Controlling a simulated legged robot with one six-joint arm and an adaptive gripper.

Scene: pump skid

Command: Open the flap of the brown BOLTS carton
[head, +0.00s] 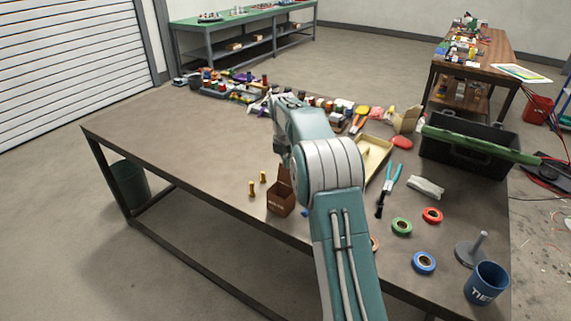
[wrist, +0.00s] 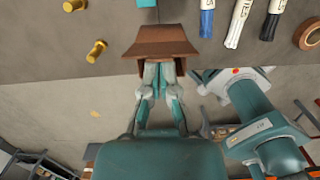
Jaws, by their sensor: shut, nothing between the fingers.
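The brown BOLTS carton (head: 281,202) stands near the front edge of the table, with print on its front. In the head view a brown flap (head: 285,177) stands up at its back, above the open-looking top. In the wrist view the brown carton (wrist: 160,34) is straight ahead of my gripper (wrist: 160,66). My gripper is shut and empty, its tips at the near edge of the brown cardboard. I cannot tell whether they touch it. In the head view my arm hides the fingers.
Two brass-coloured pieces (head: 252,188) stand left of the carton. Pliers (head: 388,190), tape rolls (head: 402,227), a blue cup (head: 486,284) and a black toolbox (head: 465,150) lie to the right. Clutter lines the back. The table's left part is clear.

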